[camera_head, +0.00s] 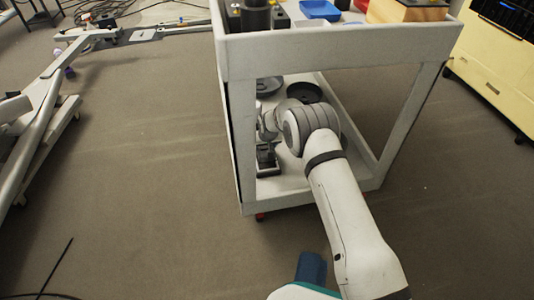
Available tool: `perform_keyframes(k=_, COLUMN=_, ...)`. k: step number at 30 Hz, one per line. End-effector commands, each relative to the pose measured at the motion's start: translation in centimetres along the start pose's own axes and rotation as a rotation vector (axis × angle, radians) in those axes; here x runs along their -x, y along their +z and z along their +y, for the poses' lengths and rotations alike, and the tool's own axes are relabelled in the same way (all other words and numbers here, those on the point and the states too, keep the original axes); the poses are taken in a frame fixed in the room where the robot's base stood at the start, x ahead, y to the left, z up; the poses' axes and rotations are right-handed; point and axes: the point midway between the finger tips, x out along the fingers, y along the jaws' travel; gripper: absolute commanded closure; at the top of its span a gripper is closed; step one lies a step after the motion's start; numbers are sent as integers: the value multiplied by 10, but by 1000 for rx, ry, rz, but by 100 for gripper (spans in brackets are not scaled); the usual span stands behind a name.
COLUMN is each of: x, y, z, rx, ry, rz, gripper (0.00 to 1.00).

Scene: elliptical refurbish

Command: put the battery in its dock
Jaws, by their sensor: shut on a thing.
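My arm reaches into the open side of a grey cart, over its lower shelf. My gripper (266,146) is small and partly hidden behind the wrist and the cart's corner post. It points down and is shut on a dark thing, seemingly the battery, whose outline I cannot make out. Right under it, a small dark dock (268,169) with a grey edge stands on the lower shelf near the left post. The gripper is directly above the dock or at it. I cannot tell whether the battery touches the dock or sits in it.
The cart (335,58) has posts and a top rim close around my arm. Round dark discs (304,92) lie farther back on the lower shelf. A blue tray (320,9) is on top. A yellow cabinet (490,75) stands right, a grey frame (45,85) left. Floor between is clear.

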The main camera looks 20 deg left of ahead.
Motion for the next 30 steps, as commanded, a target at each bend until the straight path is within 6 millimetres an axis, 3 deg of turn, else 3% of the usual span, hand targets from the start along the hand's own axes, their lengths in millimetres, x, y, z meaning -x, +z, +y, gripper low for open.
perform_keyframes(k=1, x=-14, y=6, z=0, rx=0, ry=0, rz=-2, gripper=64)
perform_keyframes(k=4, x=-27, y=12, z=0, rx=0, ry=0, rz=-2, gripper=64)
perform_keyframes(k=11, x=-31, y=14, z=0, rx=0, ry=0, rz=-4, gripper=64)
perform_keyframes(k=12, x=-32, y=16, z=1, rx=0, ry=0, rz=-7, gripper=36)
perform_keyframes(k=18, x=-31, y=15, z=1, rx=-1, ry=0, rz=-6, gripper=20)
perform_keyframes(k=20, x=-31, y=15, z=1, rx=-1, ry=0, rz=-5, gripper=15)
perform_keyframes(k=30, x=-20, y=12, z=1, rx=-1, ry=0, rz=-1, gripper=15)
